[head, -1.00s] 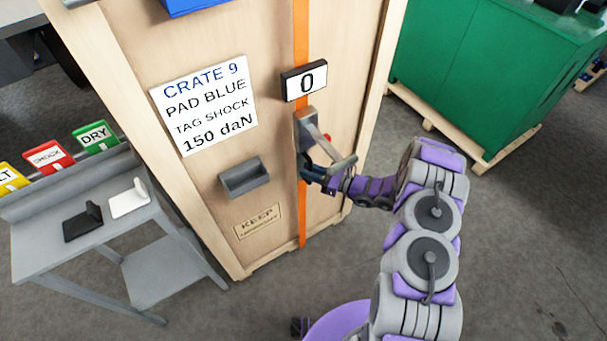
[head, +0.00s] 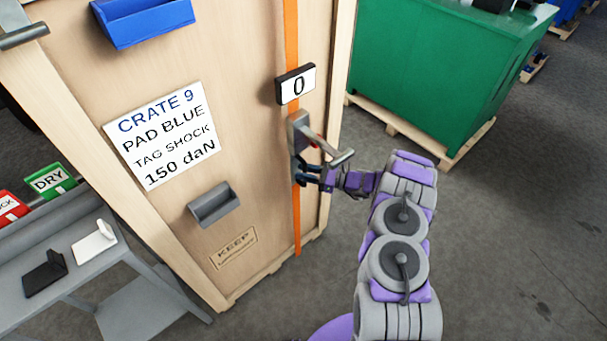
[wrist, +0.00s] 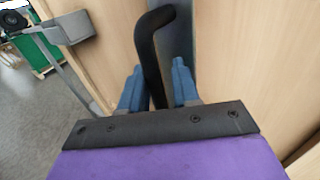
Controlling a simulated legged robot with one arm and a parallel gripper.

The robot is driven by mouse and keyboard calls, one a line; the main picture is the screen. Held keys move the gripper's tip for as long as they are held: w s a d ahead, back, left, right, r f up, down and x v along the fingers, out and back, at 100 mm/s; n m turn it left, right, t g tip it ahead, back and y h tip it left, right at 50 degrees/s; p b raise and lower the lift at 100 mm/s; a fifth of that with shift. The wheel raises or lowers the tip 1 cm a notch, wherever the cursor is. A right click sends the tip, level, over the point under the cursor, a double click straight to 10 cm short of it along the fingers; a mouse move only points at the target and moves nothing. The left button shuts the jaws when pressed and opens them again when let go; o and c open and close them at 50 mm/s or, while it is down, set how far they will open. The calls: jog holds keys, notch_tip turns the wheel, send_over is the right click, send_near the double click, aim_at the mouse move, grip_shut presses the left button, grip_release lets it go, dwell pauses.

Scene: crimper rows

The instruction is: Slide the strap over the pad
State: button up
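An orange strap (head: 291,45) runs vertically down the crate front (head: 250,120). A blue tray-like piece (head: 143,20) on the crate's upper left may be the pad; I cannot tell. A grey fitting with a lever (head: 312,138) sits over the strap below a display reading 0 (head: 295,85). My gripper (head: 308,175) is at the strap, just below this fitting. In the wrist view its blue fingers (wrist: 157,80) stand apart, with a black bent rod (wrist: 150,50) between them. The rod is nearer the left finger; firm contact is not clear. The orange strap does not show there.
A sign (head: 165,138) reads Crate 9, pad blue, tag shock, 150 daN. A grey pocket (head: 214,205) sits below it. A grey bench (head: 75,265) with tags stands left. A green container (head: 440,70) on a pallet stands right. Floor right of my arm is clear.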

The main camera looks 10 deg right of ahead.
jog(key=shift+o, duration=1)
jog(key=shift+d, duration=0.15)
jog(key=shift+d, duration=0.15)
jog(key=p+v, duration=0.1)
jog(key=v, duration=1.6)
jog(key=shift+d+p, duration=0.2)
jog(key=shift+p, duration=0.15)
